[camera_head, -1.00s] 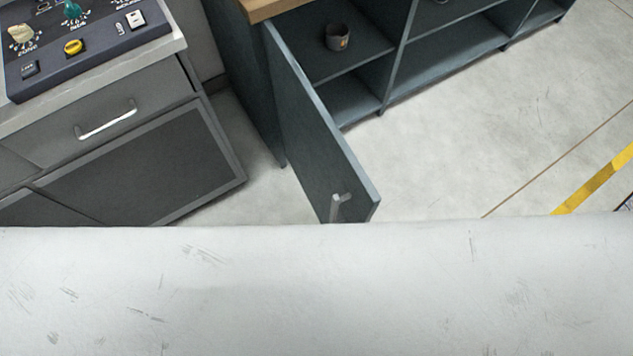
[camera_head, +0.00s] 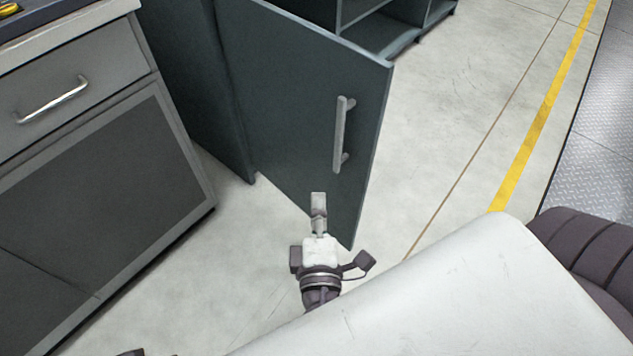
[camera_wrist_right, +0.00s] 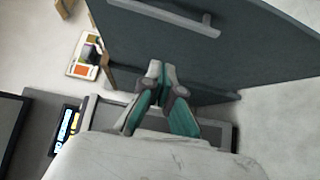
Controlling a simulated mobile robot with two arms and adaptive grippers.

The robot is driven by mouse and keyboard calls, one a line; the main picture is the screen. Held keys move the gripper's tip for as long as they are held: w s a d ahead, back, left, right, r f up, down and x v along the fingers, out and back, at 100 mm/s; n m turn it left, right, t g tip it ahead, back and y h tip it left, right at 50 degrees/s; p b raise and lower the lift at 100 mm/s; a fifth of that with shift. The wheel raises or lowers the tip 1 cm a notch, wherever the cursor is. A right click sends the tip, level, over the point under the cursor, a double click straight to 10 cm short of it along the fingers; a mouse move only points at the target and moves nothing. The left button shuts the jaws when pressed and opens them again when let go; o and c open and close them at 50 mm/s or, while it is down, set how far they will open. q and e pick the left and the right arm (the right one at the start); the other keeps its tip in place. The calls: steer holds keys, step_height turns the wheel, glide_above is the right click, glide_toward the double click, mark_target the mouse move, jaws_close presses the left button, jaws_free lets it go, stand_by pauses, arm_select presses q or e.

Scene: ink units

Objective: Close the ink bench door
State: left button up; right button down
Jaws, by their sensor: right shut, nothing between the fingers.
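The ink bench door (camera_head: 290,90) is a dark blue-grey panel standing open, swung out from the dark bench. It carries a vertical light bar handle (camera_head: 341,135) near its free edge. In the right wrist view the door (camera_wrist_right: 240,50) and its handle (camera_wrist_right: 165,15) show at the top. My right gripper (camera_head: 318,205) is shut and empty, in front of the lower part of the door and below the handle. I cannot tell whether its tips touch the panel. The shut fingertips (camera_wrist_right: 160,68) also show in the right wrist view. My left gripper is not clearly in view.
A grey cabinet (camera_head: 85,180) with a drawer handle (camera_head: 52,99) stands at the left. The bench's open shelves (camera_head: 375,30) show behind the door. Floor (camera_head: 450,110) to the right is clear, with a yellow line (camera_head: 530,130).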

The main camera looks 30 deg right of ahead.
steer(key=p, duration=0.1)
glide_toward(335, 147)
steer(key=w+r, duration=0.4)
steer(key=w, duration=0.1)
arm_select(q)
steer(key=shift+w+p+v, duration=0.25)
steer(key=shift+p+v, duration=0.1)
steer(key=shift+v, duration=0.75)
arm_select(e)
steer(key=shift+w+d+f, duration=0.15)
steer(key=shift+w+d, duration=0.1)
steer(key=shift+d, duration=0.4)
steer(key=shift+w+d+f, duration=0.15)
steer(key=shift+w+d, duration=0.15)
steer(key=shift+d, duration=0.3)
